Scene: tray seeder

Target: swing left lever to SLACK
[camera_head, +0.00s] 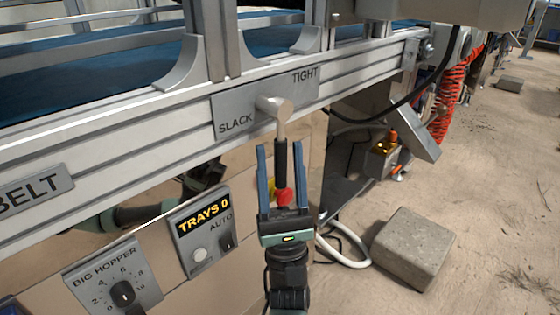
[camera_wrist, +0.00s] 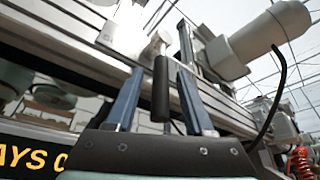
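The lever has a pale metal hub (camera_head: 279,108) and a black handle (camera_head: 281,152) that hangs straight down in the head view. It is mounted on a grey plate (camera_head: 240,100) marked SLACK at lower left and TIGHT at upper right. The handle points at neither word. My gripper (camera_head: 280,147) is open, with one blue finger on each side of the handle. In the wrist view the black handle (camera_wrist: 161,92) stands between the fingers of my gripper (camera_wrist: 160,72), with a gap on both sides. The handle's lower end is hard to make out in the head view.
A red knob (camera_head: 284,196) shows between my fingers, below the handle. A TRAYS panel (camera_head: 202,232) and a BIG HOPPER dial (camera_head: 123,292) are at lower left. The metal rail (camera_head: 130,140) runs behind the lever. A concrete block (camera_head: 412,248) lies on the floor to the right.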

